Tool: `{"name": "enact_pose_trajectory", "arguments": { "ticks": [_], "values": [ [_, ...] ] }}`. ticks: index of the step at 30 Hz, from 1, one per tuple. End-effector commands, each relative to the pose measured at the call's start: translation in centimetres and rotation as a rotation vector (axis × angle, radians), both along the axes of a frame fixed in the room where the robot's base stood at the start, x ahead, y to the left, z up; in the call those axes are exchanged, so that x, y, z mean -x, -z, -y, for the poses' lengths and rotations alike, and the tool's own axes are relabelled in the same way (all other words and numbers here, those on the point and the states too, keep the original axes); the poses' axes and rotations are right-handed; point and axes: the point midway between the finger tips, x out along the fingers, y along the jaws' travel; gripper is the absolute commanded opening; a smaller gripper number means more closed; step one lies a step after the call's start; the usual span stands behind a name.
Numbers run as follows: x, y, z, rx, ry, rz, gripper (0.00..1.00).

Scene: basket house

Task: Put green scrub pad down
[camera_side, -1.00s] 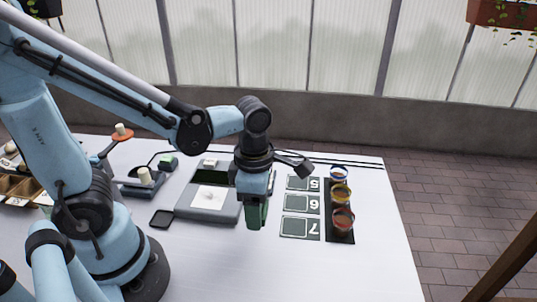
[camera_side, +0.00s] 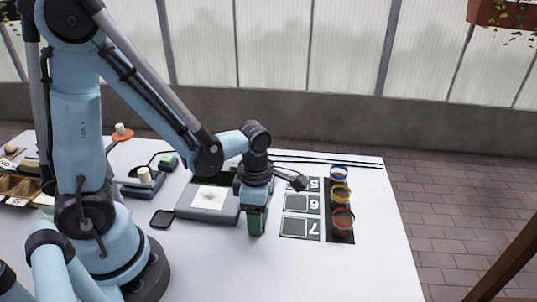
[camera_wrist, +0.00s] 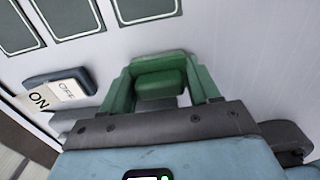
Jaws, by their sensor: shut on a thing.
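My gripper (camera_side: 257,221) points down above the white table, just right of the grey tray with a white sheet. In the wrist view its two green fingers (camera_wrist: 162,88) are closed on a green scrub pad (camera_wrist: 160,76), which sits between them. In the side view the pad blends with the green fingers and I cannot make it out. The fingertips are close to the table, but I cannot tell whether the pad touches it.
Dark panels numbered 5, 6 and 7 (camera_side: 300,227) lie right of my gripper, beside a black strip with rimmed cups (camera_side: 343,217). The grey tray (camera_side: 190,213) and a black square (camera_side: 162,219) lie left. An ON/OFF label (camera_wrist: 55,94) shows in the wrist view. The front table is clear.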

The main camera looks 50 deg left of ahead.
Motion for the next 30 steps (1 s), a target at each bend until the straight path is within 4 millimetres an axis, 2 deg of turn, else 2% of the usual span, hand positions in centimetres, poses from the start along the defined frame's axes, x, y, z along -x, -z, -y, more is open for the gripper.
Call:
{"name": "enact_pose_trajectory", "arguments": {
  "ticks": [12, 13, 17, 23, 30],
  "values": [
    [0.0, 0.7, 0.0, 0.001, 0.0, 0.001, 0.28],
    [0.0, 0.7, 0.0, 0.001, 0.0, 0.001, 0.64],
    [-0.1, 0.7, 0.0, 0.001, 0.0, 0.004, 0.84],
    [-0.1, 0.3, 0.0, 0.002, 0.0, 0.006, 0.85],
    [-0.1, -2.2, 0.0, 0.001, 0.0, 0.004, 0.86]
  ]
}}
